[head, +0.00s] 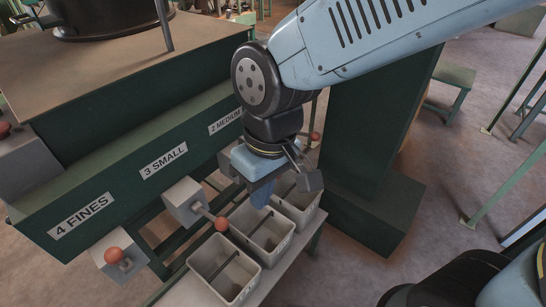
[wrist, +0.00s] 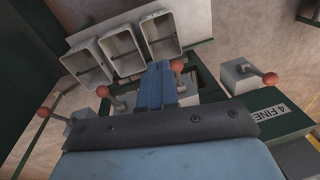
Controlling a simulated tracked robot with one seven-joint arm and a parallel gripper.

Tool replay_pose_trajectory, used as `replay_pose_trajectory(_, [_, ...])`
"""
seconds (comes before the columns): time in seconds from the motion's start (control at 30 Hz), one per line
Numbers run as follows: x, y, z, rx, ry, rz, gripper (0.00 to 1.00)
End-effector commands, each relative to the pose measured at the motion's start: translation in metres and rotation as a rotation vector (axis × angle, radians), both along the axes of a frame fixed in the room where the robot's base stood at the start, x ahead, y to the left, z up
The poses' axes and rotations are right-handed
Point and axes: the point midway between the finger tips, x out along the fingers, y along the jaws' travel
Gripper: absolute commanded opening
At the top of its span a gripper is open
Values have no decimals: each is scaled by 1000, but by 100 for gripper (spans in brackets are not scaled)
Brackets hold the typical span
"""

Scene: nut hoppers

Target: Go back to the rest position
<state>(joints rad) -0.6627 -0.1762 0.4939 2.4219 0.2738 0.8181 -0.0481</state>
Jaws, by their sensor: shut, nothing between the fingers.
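My gripper (head: 262,192) is shut and empty, pointing down at the end of my blue arm. In the head view it hangs over the middle of a row of light grey bins, beside the front of the green hopper machine (head: 110,185). In the wrist view my gripper's blue fingers (wrist: 158,80) are pressed together, with the bins beyond them. A lever with an orange-red ball knob (head: 222,225) stands close to my gripper, apart from it. My gripper hides part of the bins.
Three bins stand on a low shelf: near (head: 223,285), middle (head: 265,248) and far (head: 312,213). Other ball knobs stick out, one at the near outlet (head: 113,255) and one behind my gripper (head: 315,136). A green column (head: 370,130) stands right of my gripper. Open floor (head: 440,180) lies further right.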

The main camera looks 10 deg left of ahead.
Motion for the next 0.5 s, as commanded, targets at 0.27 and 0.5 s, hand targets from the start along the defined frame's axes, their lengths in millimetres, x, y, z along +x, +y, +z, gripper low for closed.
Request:
replay_pose_trajectory(0.27, [19,-11,8,10,-26,-53,0])
replay_pose_trajectory(0.5, [97,-84,47,50,-153,-321,0])
